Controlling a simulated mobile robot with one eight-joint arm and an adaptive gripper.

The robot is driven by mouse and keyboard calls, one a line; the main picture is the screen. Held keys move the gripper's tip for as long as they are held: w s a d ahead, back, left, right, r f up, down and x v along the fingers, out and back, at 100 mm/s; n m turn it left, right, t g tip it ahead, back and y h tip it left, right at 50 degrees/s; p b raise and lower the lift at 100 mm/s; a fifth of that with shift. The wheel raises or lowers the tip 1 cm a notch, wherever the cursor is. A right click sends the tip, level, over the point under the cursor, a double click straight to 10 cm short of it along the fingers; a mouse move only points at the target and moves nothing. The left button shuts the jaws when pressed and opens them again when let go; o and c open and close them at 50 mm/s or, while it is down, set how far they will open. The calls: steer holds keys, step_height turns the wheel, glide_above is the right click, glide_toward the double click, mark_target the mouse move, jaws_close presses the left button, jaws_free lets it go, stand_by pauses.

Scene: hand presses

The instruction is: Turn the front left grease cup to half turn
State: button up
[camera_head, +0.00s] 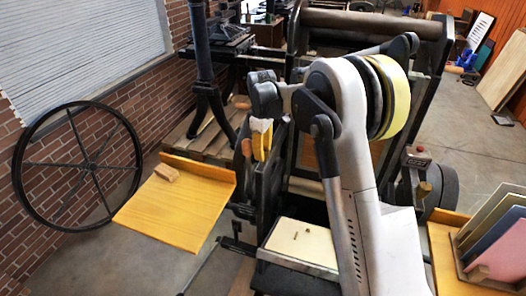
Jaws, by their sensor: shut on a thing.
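My arm (345,130) rises through the right middle of the head view and covers much of the machine behind it. I cannot make out my gripper's fingertips; they appear hidden behind the arm and the dark machine parts. No grease cup can be told apart in this view, and the front left one cannot be picked out. A dark machine frame (262,190) stands just left of my arm.
A spoked wheel (78,165) stands by the brick wall. Coloured boards (495,245) stand at lower right. Floor (490,155) is clear at right.

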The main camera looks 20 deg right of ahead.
steer(key=shift+m, duration=0.6)
steer(key=o, duration=1.2)
step_height(320, 180, up, 12)
steer(key=shift+s+a, duration=0.15)
